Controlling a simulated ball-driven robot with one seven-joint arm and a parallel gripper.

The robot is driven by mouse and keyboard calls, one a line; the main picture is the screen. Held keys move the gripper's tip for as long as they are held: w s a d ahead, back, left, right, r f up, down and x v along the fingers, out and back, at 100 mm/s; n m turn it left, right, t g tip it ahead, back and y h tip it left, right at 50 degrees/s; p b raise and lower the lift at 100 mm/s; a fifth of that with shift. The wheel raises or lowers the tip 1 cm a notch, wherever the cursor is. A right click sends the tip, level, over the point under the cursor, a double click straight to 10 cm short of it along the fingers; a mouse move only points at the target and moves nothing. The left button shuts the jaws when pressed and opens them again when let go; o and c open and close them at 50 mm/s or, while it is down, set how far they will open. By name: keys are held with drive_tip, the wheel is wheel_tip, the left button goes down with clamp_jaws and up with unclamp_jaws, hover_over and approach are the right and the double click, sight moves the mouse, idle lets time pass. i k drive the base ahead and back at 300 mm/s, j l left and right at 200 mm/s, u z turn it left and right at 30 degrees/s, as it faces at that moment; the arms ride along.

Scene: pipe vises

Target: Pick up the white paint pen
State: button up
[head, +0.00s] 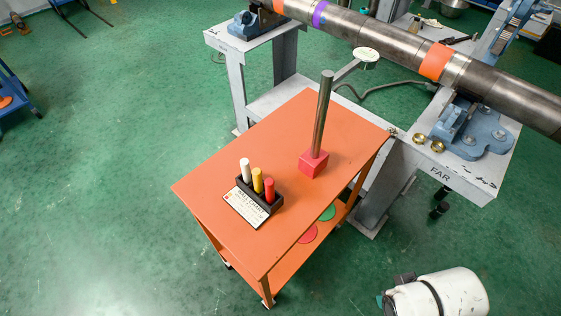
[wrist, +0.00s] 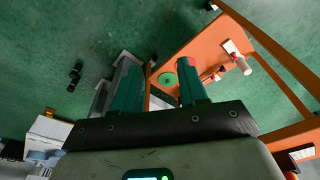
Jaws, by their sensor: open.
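The white paint pen (head: 246,171) stands upright in a small black holder (head: 265,203) on top of the orange cart, in the head view. It is at the left end of the row, with a yellow pen (head: 257,180) and a red pen (head: 269,189) beside it. A white label plate (head: 246,207) lies in front of the holder. My gripper (wrist: 160,80) shows in the wrist view with its two teal fingers apart and nothing between them. It is away from the pens. A white cylinder (wrist: 241,63) shows right of the fingers there; I cannot tell whether it is the pen.
The orange cart (head: 225,219) also carries a metal rod (head: 322,115) upright in a red block (head: 313,164). Red (head: 308,234) and green (head: 327,212) discs lie on its lower shelf. Grey vise stands and a long pipe (head: 400,48) are behind.

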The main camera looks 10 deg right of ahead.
sight(244, 162)
drive_tip(key=i+l, duration=0.2)
drive_tip(key=l, duration=0.15)
drive_tip(key=i+l+u, duration=0.2)
drive_tip(key=i+l, duration=0.15)
drive_tip(key=l, duration=0.3)
drive_tip(key=i+l, duration=0.15)
drive_tip(key=l, duration=0.2)
